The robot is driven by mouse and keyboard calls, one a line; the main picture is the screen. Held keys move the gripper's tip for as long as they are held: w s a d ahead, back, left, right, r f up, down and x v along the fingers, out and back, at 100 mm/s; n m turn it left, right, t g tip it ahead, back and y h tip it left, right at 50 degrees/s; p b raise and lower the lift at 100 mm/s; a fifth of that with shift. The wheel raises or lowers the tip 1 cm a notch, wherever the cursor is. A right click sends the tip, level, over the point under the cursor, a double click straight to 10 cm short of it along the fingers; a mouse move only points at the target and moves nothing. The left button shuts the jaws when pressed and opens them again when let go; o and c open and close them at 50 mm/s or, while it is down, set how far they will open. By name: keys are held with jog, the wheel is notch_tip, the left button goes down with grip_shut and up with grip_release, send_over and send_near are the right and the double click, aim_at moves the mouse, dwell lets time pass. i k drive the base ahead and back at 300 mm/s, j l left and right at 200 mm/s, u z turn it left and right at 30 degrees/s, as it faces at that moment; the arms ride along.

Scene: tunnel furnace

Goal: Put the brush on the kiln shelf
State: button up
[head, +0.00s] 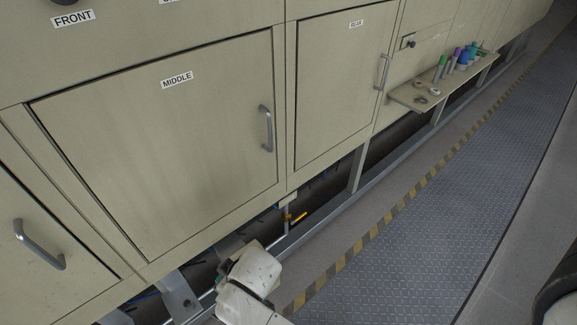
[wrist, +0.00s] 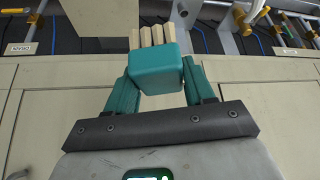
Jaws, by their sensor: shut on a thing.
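In the wrist view, my gripper (wrist: 157,76) has its teal fingers on both sides of a teal block-shaped thing, which I take as the brush (wrist: 152,62). Several pale tan strips show at its far end, perhaps its bristles. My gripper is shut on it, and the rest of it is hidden. In the head view only part of my white arm shows at the bottom; the gripper and brush are hidden there. A narrow kiln shelf (head: 400,94) juts from the beige kiln side at the upper right, well away from my arm.
Several small coloured bottles (head: 460,57) and small round items (head: 421,99) stand on the shelf. Closed doors with grey handles (head: 266,128) line the kiln, including the MIDDLE door (head: 160,150). A metal frame runs below. The patterned floor strip (head: 430,220) is clear.

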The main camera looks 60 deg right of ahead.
aim_at(401, 93)
jog(key=l+z, duration=0.1)
jog(key=z, duration=0.65)
jog(key=l+z, duration=0.1)
jog(key=z, duration=0.3)
jog(key=i, duration=0.1)
